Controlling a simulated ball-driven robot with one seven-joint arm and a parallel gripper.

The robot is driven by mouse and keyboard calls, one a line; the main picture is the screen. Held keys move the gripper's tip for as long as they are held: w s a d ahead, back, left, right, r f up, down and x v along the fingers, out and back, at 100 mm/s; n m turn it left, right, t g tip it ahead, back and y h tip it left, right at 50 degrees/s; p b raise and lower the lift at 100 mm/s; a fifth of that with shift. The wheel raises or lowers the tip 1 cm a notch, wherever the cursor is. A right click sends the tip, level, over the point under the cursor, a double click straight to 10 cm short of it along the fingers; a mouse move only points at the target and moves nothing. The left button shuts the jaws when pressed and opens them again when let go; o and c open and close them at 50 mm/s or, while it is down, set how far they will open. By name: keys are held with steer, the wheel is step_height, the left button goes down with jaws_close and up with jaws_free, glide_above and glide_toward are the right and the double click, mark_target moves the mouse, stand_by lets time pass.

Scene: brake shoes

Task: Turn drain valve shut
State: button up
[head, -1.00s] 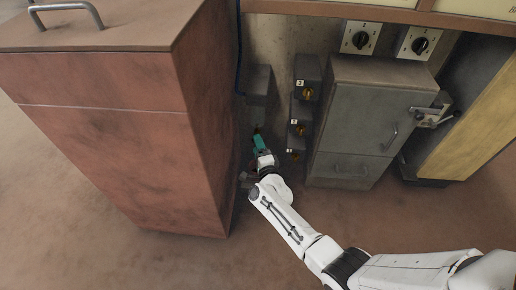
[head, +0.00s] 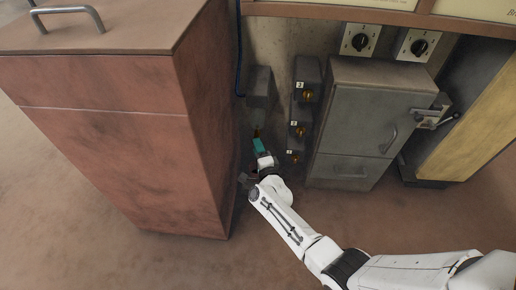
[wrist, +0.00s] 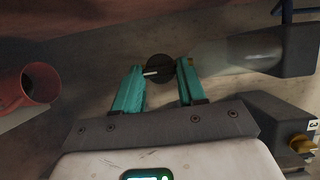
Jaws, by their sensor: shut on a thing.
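The drain valve shows in the wrist view as a dark round knob (wrist: 160,64) with a short pale lever. It sits at the end of a cloudy see-through bowl (wrist: 235,52). My gripper (wrist: 160,70) has its two teal fingers on either side of the knob, shut on the valve. In the head view my gripper (head: 258,142) is low in the gap below a grey wall box (head: 260,86), with a small amber part (head: 256,132) at its fingertips. The exact contact and the lever's full shape are too small to tell.
A large red cabinet (head: 110,130) stands close on the left. To the right are several grey boxes with amber knobs (head: 307,95) and a grey cabinet (head: 360,115). The floor in front is clear.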

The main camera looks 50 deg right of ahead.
steer(key=n+g+p, duration=0.2)
steer(key=n+p, duration=0.1)
steer(key=n+g+p, duration=0.2)
steer(key=n+p, duration=0.2)
steer(key=n+g+p, duration=0.2)
steer(key=n+p, duration=0.1)
steer(key=p, duration=0.1)
steer(key=shift+w+a+r+n+h, duration=0.25)
steer(key=shift+a+r+n+h, duration=0.05)
steer(key=shift+r+n+h, duration=0.1)
steer(key=shift+w+n+g+h, duration=0.15)
steer(key=shift+n+g+h, duration=0.5)
steer(key=shift+n, duration=0.65)
steer(key=o, duration=1.1)
steer(key=shift+c, duration=0.2)
steer(key=shift+r, duration=0.1)
